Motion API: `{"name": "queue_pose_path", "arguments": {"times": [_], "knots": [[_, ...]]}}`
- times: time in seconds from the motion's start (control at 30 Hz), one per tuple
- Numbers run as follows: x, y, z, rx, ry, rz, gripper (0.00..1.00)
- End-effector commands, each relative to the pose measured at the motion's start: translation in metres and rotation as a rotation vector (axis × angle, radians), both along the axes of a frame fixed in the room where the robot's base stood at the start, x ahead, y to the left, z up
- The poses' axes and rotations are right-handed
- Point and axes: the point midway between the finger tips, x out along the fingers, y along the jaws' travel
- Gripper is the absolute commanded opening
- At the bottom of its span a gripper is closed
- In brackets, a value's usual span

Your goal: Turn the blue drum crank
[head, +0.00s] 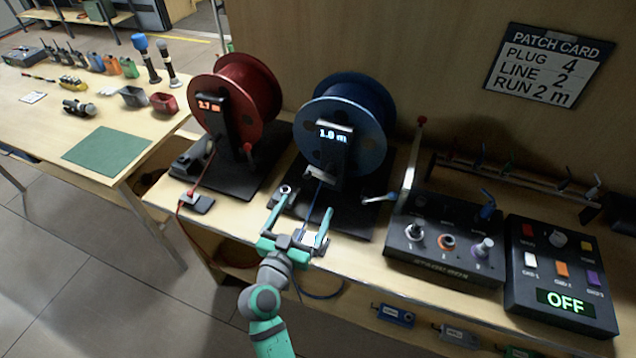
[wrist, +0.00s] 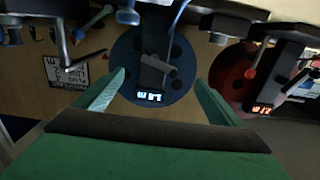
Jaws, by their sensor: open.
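The blue drum (head: 372,140) stands upright on a dark base on the bench, and its display (head: 335,133) reads 1.0 m. Its crank (head: 379,198) sticks out low on the right side, ending in a pale blue grip. My gripper (head: 301,222) is open and empty in front of the drum base, left of the crank and apart from it. A blue cable runs down between its fingers. In the upside-down wrist view the blue drum (wrist: 180,80) lies beyond the open fingers (wrist: 160,79); a dark rod at its left may be the crank.
The red drum (head: 262,85), reading 2.7 m, stands left. A switch box (head: 440,262) and a button panel (head: 560,245) showing OFF stand right of the crank. The patch card (head: 543,65) reads plug 4, line 2, run 2 m. A side table with a green mat (head: 106,150) is left.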

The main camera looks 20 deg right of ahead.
Motion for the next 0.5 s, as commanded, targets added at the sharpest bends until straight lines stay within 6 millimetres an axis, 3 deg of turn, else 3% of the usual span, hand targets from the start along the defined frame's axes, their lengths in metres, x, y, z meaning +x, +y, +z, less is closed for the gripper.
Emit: {"name": "queue_pose_path", "arguments": {"times": [0.27, 0.5], "knots": [[0.017, -0.012, 0.003, -0.038, 0.014, -0.014, 0.91], [0.051, -0.037, 0.003, -0.036, 0.014, -0.012, 0.91]]}}
